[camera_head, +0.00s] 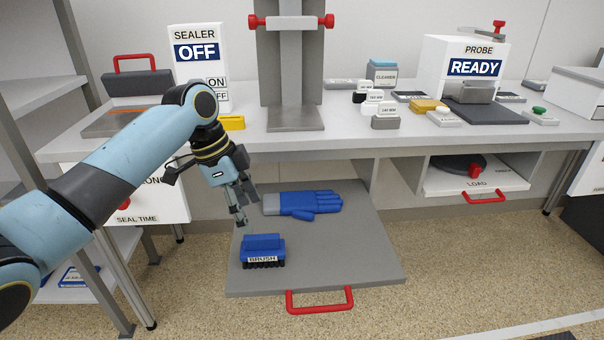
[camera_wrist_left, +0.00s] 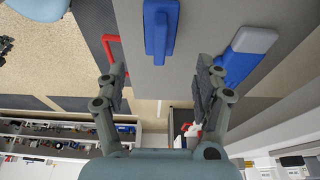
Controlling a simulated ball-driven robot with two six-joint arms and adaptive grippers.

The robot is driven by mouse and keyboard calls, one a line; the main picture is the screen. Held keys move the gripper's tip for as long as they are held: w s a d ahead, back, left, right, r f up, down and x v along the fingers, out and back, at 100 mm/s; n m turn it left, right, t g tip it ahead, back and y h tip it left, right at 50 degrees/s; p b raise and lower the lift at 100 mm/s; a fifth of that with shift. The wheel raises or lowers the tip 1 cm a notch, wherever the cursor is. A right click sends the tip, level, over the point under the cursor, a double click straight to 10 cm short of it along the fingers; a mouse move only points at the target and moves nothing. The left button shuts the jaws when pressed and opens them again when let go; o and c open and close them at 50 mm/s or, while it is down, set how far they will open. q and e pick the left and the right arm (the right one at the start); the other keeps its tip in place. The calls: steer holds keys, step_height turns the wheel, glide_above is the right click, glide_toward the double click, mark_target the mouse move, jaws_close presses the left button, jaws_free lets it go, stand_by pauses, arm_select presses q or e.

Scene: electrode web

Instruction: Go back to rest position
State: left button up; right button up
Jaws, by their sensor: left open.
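My left arm comes in from the left, and my left gripper (camera_head: 245,206) hangs above the pulled-out grey drawer (camera_head: 365,245). Its fingers are apart with nothing between them, as the left wrist view (camera_wrist_left: 162,88) also shows. The blue brush (camera_head: 262,244), labelled BRUSH, lies on the drawer just below the gripper, apart from it. A blue glove with a grey cuff (camera_head: 311,204) lies behind the brush. The wrist view shows the brush (camera_wrist_left: 160,25) and part of the glove (camera_wrist_left: 249,42) beyond the fingers. My right gripper is not in view.
The drawer juts out below the white bench (camera_head: 340,138) with its red handle (camera_head: 320,301) at the front. The sealer sign (camera_head: 197,53) reads OFF. The probe box (camera_head: 472,68) reads READY. Open floor (camera_head: 470,270) lies right of the drawer.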

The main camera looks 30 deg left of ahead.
arm_select(q)
steer(key=s+d+f+n+y, duration=0.1)
steer(key=s+d+f+n, duration=0.1)
steer(key=s, duration=0.4)
steer(key=s+d+f+n+y, duration=0.1)
steer(key=s+d+f+n, duration=0.15)
steer(key=s, duration=0.45)
steer(key=s+d+r+n+t+y, duration=0.1)
steer(key=s+r+n, duration=0.2)
steer(key=s, duration=0.3)
steer(key=s+r+n+y, duration=0.1)
steer(key=s+r+n, duration=0.2)
steer(key=s, duration=0.3)
step_height(320, 180, down, 24)
steer(key=s+a, duration=0.2)
steer(key=s+a+f+g, duration=0.1)
steer(key=s+f, duration=0.8)
steer(key=f, duration=0.4)
steer(key=shift+s+a+n, duration=0.2)
steer(key=shift+n, duration=0.15)
steer(key=shift+g, duration=0.5)
steer(key=s+f, duration=0.1)
steer(key=s, duration=0.2)
steer(key=s+f, duration=0.2)
steer(key=s, duration=0.1)
steer(key=s+f, duration=0.2)
steer(key=s, duration=0.2)
steer(key=shift+a, duration=0.1)
